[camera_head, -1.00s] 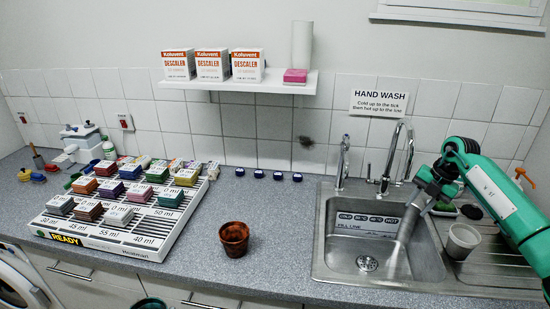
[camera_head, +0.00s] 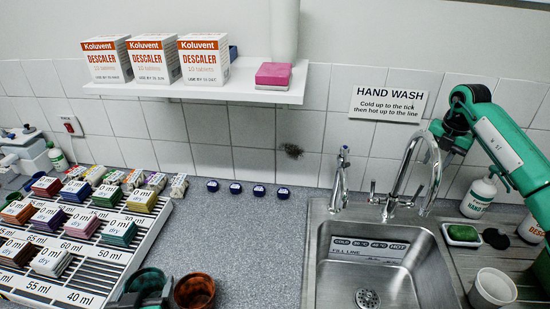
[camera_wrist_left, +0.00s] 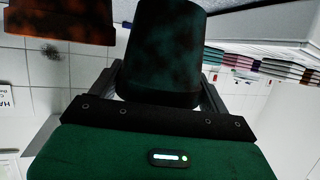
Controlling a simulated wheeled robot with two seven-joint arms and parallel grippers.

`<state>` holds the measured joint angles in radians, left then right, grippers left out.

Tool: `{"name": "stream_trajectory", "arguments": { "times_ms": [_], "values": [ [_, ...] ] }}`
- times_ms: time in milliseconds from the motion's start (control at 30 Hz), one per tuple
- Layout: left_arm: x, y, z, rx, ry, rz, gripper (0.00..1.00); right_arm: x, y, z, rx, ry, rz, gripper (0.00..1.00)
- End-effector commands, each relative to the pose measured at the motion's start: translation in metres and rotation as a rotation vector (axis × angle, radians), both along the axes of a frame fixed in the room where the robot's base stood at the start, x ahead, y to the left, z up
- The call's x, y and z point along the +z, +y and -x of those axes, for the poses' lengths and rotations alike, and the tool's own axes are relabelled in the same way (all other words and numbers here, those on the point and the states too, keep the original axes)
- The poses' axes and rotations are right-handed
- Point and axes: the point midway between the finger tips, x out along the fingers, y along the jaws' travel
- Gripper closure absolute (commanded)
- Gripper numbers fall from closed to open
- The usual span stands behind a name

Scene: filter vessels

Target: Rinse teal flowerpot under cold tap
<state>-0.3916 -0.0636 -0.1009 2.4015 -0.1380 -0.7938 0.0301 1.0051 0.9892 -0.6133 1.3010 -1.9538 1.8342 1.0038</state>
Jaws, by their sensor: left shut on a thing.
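The teal flowerpot (camera_head: 147,280) is at the bottom left of the head view, partly cut off. In the left wrist view the flowerpot (camera_wrist_left: 165,45) is dark teal with rusty brown blotches. My left gripper (camera_head: 152,301) is shut on it, with a finger on each side in the wrist view. The arched tap (camera_head: 427,165) stands behind the steel sink (camera_head: 335,268), with a shorter tap (camera_head: 341,180) to its left. No water shows under the spout. My right gripper (camera_head: 452,130) is raised just right of the arched tap; its fingers are unclear.
A rust-brown pot (camera_head: 195,291) stands beside the teal one. A labelled rack (camera_head: 112,262) with several coloured blocks fills the left. A pale cup (camera_head: 493,288), green sponge tray (camera_head: 462,234) and soap bottle (camera_head: 479,196) are right of the sink.

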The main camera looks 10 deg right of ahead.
Motion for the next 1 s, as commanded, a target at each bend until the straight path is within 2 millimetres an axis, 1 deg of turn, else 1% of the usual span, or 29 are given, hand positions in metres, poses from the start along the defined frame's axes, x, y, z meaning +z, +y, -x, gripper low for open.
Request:
{"name": "stream_trajectory", "arguments": {
  "times_ms": [167,267,500,633,800,1000],
  "values": [
    [0.006,0.000,0.000,0.000,0.000,0.000,0.44,-0.014,0.001,-0.001,0.000,0.003,-0.001,0.67],
    [0.013,0.000,0.000,0.000,-0.001,0.000,0.44,-0.029,0.002,-0.002,0.000,0.005,-0.001,0.67],
    [0.030,0.000,0.000,0.000,-0.001,0.000,0.44,-0.077,0.005,-0.005,-0.001,0.006,-0.001,0.67],
    [0.036,0.000,0.000,0.000,-0.001,0.000,0.44,-0.098,0.007,-0.007,0.000,0.004,-0.002,0.67],
    [0.040,0.000,0.000,0.000,-0.001,0.000,0.44,-0.115,0.008,-0.008,0.000,0.002,-0.001,0.67],
    [0.041,0.000,0.000,0.000,-0.001,0.000,0.44,-0.120,0.007,-0.009,0.001,0.001,0.000,0.67]
  ]
}}
